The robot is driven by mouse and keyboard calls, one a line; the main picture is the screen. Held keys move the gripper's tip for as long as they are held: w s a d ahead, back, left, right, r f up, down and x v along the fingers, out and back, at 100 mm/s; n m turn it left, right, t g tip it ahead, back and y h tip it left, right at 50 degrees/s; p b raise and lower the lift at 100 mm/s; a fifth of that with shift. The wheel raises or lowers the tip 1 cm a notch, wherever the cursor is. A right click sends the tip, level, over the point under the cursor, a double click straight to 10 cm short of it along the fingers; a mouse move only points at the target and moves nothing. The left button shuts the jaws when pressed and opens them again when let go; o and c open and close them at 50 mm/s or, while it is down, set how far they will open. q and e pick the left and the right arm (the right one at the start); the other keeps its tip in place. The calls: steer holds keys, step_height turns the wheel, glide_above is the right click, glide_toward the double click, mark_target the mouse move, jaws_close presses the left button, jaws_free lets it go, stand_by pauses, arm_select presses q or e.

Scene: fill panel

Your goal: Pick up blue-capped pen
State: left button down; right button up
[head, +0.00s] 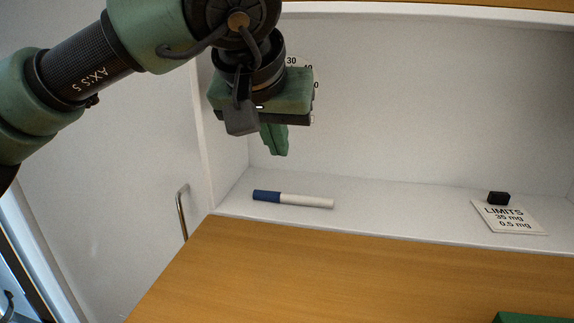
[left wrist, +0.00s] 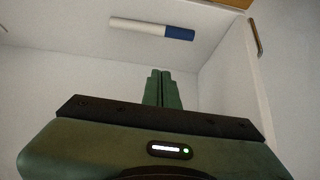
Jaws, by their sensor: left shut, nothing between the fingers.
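The blue-capped pen (head: 293,200) has a white body and a blue cap, and lies on its side on the white shelf floor (head: 400,208). Its cap end points left in the head view. The pen also shows near the top of the left wrist view (left wrist: 152,28), with the cap to the right. My left gripper (head: 277,153) is above the pen and apart from it. Its green fingers are together and empty, and they show in the left wrist view (left wrist: 161,74) too. My right gripper is not in view.
A white card reading LIMITS (head: 508,218) with a small black block (head: 498,198) lies at the right of the shelf. A round dial is partly hidden behind my left gripper. A wooden surface (head: 330,270) lies in front. A metal handle (head: 182,212) is at left.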

mark_target(285, 191)
arm_select(q)
steer(key=p+x, duration=0.1)
steer(key=x, duration=0.3)
steer(key=shift+s+f, duration=0.1)
steer(key=p+x, duration=0.1)
steer(key=x, duration=0.4)
steer(key=shift+w+d+f+p, duration=0.15)
steer(key=shift+w+f+p, duration=0.05)
steer(key=shift+w+p, duration=0.15)
steer(key=s, duration=0.1)
steer(key=s+p, duration=0.1)
steer(key=s, duration=0.1)
steer(key=shift+s+a+r, duration=0.15)
steer(key=shift+s+a, duration=0.05)
steer(key=shift+a, duration=0.15)
steer(key=shift+s+a, duration=0.1)
steer(key=shift+s, duration=0.35)
steer(key=shift+w, duration=0.1)
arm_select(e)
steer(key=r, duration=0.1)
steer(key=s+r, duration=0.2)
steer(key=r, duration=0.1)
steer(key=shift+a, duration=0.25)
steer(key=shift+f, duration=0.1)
